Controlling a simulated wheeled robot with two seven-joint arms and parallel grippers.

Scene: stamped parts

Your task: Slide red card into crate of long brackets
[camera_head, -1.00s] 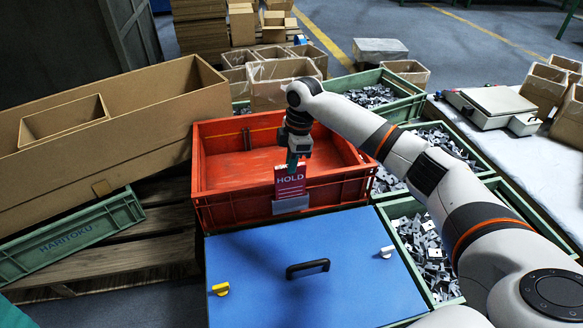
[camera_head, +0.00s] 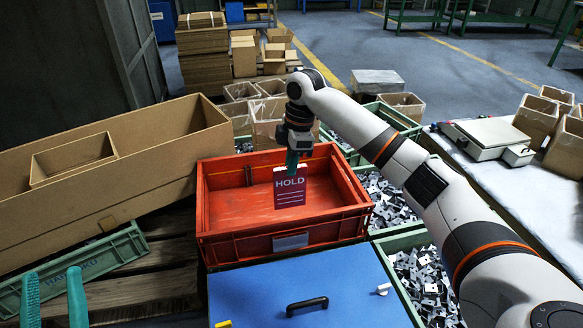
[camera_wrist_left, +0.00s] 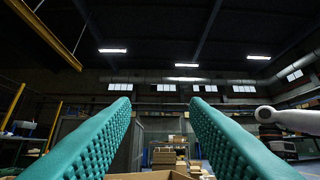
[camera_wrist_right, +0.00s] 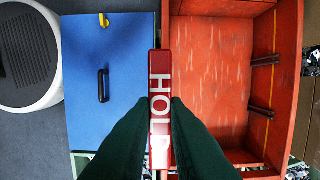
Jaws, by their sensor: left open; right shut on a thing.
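The red card (camera_head: 290,188), marked HOLD, hangs upright from my right gripper (camera_head: 292,158) over the red crate (camera_head: 240,246). My right gripper is shut on the card's top edge. In the right wrist view the card (camera_wrist_right: 160,85) shows between the fingers, near the crate wall beside the blue lid. The red crate looks empty inside, and a pale label sits on its front wall. My left gripper (camera_head: 54,298) is open and empty at the lower left of the head view. Crates of small grey metal parts (camera_head: 428,290) stand to the right; I cannot tell which holds long brackets.
A blue lid (camera_head: 262,292) with a black handle lies in front of the red crate. A long cardboard box (camera_head: 150,150) and a green crate wall (camera_head: 110,250) are at the left. A scale (camera_head: 490,135) stands on the right table. My right arm crosses over the part crates.

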